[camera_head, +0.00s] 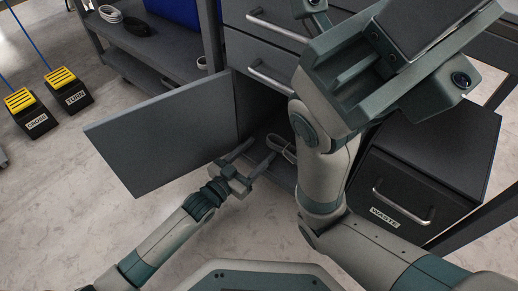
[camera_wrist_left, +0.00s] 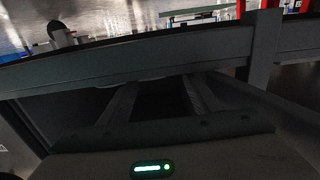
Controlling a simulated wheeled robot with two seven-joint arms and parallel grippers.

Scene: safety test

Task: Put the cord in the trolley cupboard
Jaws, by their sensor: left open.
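The trolley cupboard (camera_head: 262,112) stands below grey drawers, with its grey door (camera_head: 165,135) swung open to the left. A pale coiled cord (camera_head: 289,153) lies on the cupboard floor, partly hidden by my right arm. My left gripper (camera_head: 262,149) is open at the cupboard mouth, its fingers pointing in. The coil is just beyond the right fingertip; I cannot tell whether they touch. In the left wrist view the two fingers (camera_wrist_left: 158,92) are spread apart in a dark space, and I cannot make out the cord there. My right gripper is not clearly visible.
A black waste bin (camera_head: 400,190) stands to the right. A shelf (camera_head: 150,45) at upper left holds a white coil (camera_head: 110,13) and a black coil (camera_head: 137,26). Two yellow-topped pedals (camera_head: 62,75) stand on the floor at left. My right arm crosses before the trolley.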

